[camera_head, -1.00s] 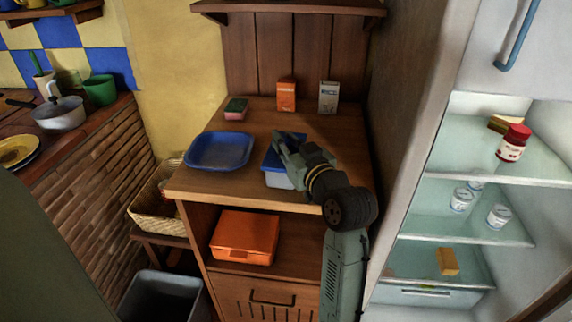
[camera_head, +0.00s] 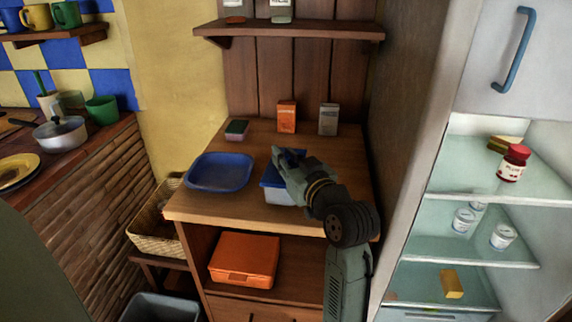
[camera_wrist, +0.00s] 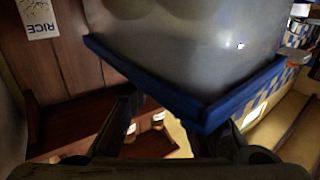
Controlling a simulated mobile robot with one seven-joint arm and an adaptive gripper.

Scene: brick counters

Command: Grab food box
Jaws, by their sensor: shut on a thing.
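The food box is a container with a blue lid (camera_head: 270,176) and a pale, see-through body (camera_head: 279,197), on the wooden counter beside the blue tray. My gripper (camera_head: 288,163) reaches over it from the right and is shut on it. In the wrist view the box (camera_wrist: 190,45) fills the upper middle, close to the camera. Its blue lid rim (camera_wrist: 205,108) lies between my two fingers (camera_wrist: 178,130). My gripper hides part of the lid in the head view. I cannot tell whether the box is lifted off the counter.
The blue tray (camera_head: 220,172) is left of the box. An orange carton (camera_head: 287,117), a grey carton (camera_head: 328,119) and a sponge (camera_head: 237,129) stand behind. An orange case (camera_head: 244,260) sits on the shelf below. The open fridge (camera_head: 480,185) is right.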

